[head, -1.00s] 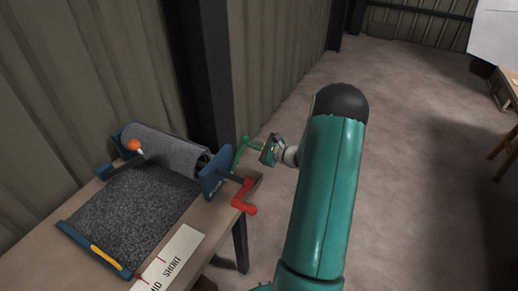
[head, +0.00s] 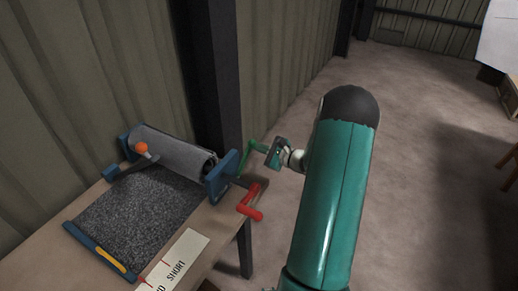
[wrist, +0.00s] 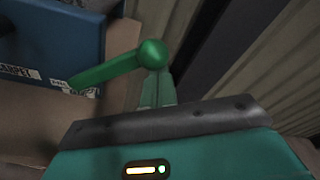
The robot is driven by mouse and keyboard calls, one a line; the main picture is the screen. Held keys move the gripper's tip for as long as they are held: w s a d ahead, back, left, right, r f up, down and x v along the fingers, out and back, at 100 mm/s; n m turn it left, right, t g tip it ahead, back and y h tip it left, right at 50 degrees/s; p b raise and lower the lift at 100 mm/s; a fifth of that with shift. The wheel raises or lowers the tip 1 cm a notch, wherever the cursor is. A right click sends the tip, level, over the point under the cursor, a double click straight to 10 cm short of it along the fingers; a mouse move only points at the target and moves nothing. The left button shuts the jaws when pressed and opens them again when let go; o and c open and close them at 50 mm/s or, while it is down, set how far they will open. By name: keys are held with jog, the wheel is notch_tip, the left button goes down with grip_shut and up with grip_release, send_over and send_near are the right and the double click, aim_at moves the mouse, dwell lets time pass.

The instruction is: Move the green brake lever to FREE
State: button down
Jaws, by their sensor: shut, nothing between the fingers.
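The green brake lever (head: 252,151) is at the right end of the roller stand, beside the blue end plate (head: 222,176). In the wrist view the lever (wrist: 112,68) runs from the left, in front of the blue plate (wrist: 55,45), to a round green knob at its right end. My gripper (head: 270,154) is at the lever's knob end in the head view. In the wrist view my gripper (wrist: 156,92) is shut, with its fingers directly behind or below the knob, partly hidden by it. I cannot tell whether they touch.
A red crank (head: 250,204) sticks out just below the lever. The bench (head: 215,236) carries the grey roller (head: 172,150), an orange-knobbed lever (head: 141,148) and a white sign (head: 176,264). A dark post (head: 208,70) stands behind.

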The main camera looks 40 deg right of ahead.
aim_at(254, 143)
jog(key=a+r+n, duration=0.2)
jog(key=n, duration=0.1)
jog(key=s+a+r+n, duration=0.1)
jog(key=shift+s+a+r+n+t, duration=0.1)
jog(key=shift+a+r+n+t, duration=0.1)
jog(key=shift+r+n+t, duration=0.2)
jog(key=shift+s+a+r+n+h, duration=0.1)
jog(key=shift+s+a+r+n, duration=0.15)
jog(key=shift+a+n, duration=0.3)
jog(key=shift+s+a+r+n+h, duration=0.15)
jog(key=shift+a+r+n, duration=0.2)
jog(key=shift+a, duration=0.3)
jog(key=shift+s+a+r+n+h, duration=0.1)
jog(key=shift+s+a+r+n, duration=0.1)
jog(key=shift+a+n, duration=0.35)
jog(key=shift+a, duration=0.15)
jog(key=d, duration=0.1)
jog(key=w+d, duration=0.1)
jog(key=d+f, duration=0.1)
jog(key=d, duration=0.1)
jog(key=shift+w, duration=0.25)
jog(key=v, duration=0.9)
jog(key=shift+s, duration=0.35)
